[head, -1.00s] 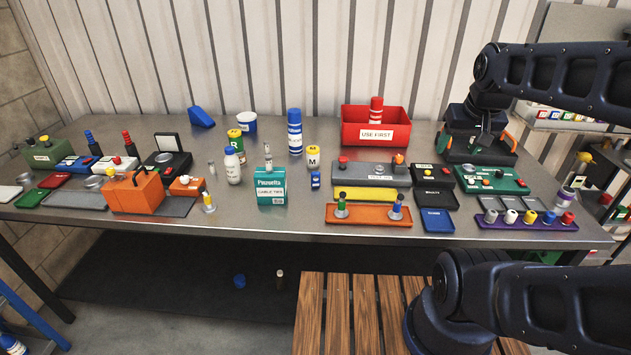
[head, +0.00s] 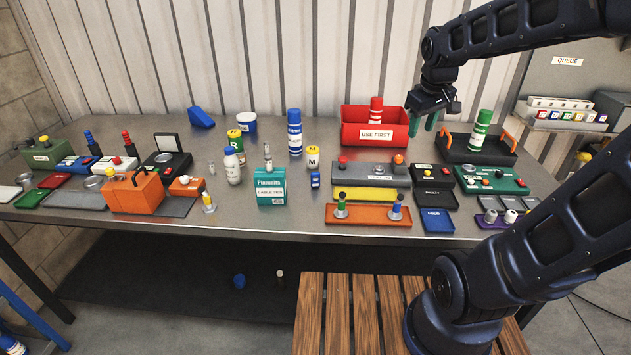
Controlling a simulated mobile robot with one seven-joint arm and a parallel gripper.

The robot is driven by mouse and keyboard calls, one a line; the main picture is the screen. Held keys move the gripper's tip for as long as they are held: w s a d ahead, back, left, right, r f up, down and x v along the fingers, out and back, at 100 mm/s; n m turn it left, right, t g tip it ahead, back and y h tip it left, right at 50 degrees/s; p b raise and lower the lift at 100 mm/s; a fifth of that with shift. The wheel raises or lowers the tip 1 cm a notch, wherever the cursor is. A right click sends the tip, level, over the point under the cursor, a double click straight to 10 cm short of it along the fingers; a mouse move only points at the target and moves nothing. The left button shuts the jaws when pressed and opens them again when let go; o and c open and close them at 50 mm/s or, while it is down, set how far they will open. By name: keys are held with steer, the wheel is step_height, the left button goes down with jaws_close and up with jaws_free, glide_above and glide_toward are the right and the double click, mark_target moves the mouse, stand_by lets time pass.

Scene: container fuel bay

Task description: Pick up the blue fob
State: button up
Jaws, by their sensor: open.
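No object is clearly recognisable as a fob. A small blue block with a white label (head: 315,180) stands mid-table, right of the teal cable-ties box (head: 270,187). A blue-topped peg (head: 397,207) stands on the orange tray (head: 368,221). The purple tray (head: 486,222) at the right front holds several small knobs; my arm hides its right part, where a blue knob showed earlier. My gripper (head: 423,119) points down with its teal fingers apart and empty, above the table beside the red bin, well away from these blue things.
The red USE FIRST bin (head: 350,131) stands close left of my gripper. A black tray with orange handles (head: 457,153) holds a green bottle (head: 481,131) to the right. Grey, yellow and black trays crowd the front.

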steer(key=w+a+f+n+g, duration=0.1)
steer(key=w+a+f+n, duration=0.25)
steer(key=w+a, duration=0.2)
steer(key=w+a+f+n+g, duration=0.1)
steer(key=w+a+f+n, duration=0.3)
steer(key=a, duration=0.3)
steer(key=n+h, duration=0.1)
steer(key=n, duration=0.6)
glide_above(315, 172)
steer(key=shift+m+g, duration=0.25)
steer(key=shift+g, duration=0.05)
steer(key=f, duration=0.9)
steer(key=shift+s+d+f, duration=0.1)
steer(key=shift+d+f, duration=0.15)
steer(key=shift+d, duration=0.05)
steer(key=shift+a+f, duration=0.25)
steer(key=shift+f, duration=0.3)
steer(key=f, duration=0.5)
steer(key=shift+d, duration=0.25)
steer(key=shift+a+f, duration=0.1)
steer(key=shift+f, duration=2.55)
steer(key=shift+c, duration=0.4)
jaws_close()
